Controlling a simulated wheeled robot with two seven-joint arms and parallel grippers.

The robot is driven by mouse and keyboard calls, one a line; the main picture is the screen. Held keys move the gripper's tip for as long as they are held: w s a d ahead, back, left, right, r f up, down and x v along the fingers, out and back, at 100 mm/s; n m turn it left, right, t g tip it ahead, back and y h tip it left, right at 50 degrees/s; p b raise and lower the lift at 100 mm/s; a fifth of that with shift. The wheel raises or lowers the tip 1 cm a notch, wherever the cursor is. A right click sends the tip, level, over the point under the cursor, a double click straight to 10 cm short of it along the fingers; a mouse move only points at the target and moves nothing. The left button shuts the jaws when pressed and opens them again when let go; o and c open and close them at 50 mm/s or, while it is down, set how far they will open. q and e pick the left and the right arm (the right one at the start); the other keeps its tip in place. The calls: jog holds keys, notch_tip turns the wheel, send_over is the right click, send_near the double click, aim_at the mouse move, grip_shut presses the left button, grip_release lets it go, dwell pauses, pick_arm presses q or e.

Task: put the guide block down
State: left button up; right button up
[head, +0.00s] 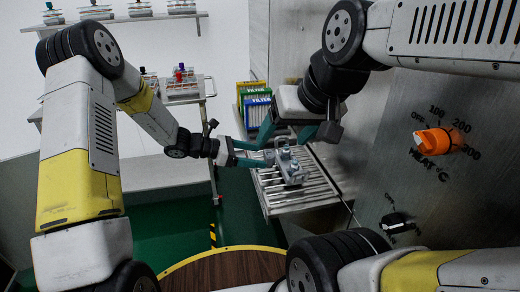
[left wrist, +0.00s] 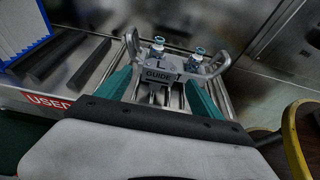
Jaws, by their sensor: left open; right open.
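The grey metal guide block (head: 290,166) has upright studs and a side handle. It appears to rest on the slatted metal rack (head: 312,192). In the left wrist view the guide block (left wrist: 158,74) shows its "GUIDE" label, with two bolts on top and a curved handle at each side. My left gripper (head: 267,154) is open, its teal fingertips at the block's left side. In the left wrist view my left gripper (left wrist: 160,85) has one finger on each side of the block; contact is unclear. My right gripper (head: 284,138) is open just above and behind the block.
Boxes of filters (head: 254,104) stand behind the rack. A steel panel with an orange heat knob (head: 437,141) is at the right. A cart with bottles (head: 182,88) is at the back left. A round wooden top (head: 225,270) is at the front. A red "USED" label (left wrist: 48,102) marks the rack's edge.

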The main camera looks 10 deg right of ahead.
aim_at(265, 154)
pick_arm(q)
jog(key=x, duration=0.5)
jog(key=shift+w+d+r, duration=0.2)
jog(key=shift+d+r, duration=0.05)
jog(key=shift+r, duration=0.1)
jog(key=shift+c, duration=0.5)
jog(key=c, duration=1.4)
jog(key=shift+r, duration=0.1)
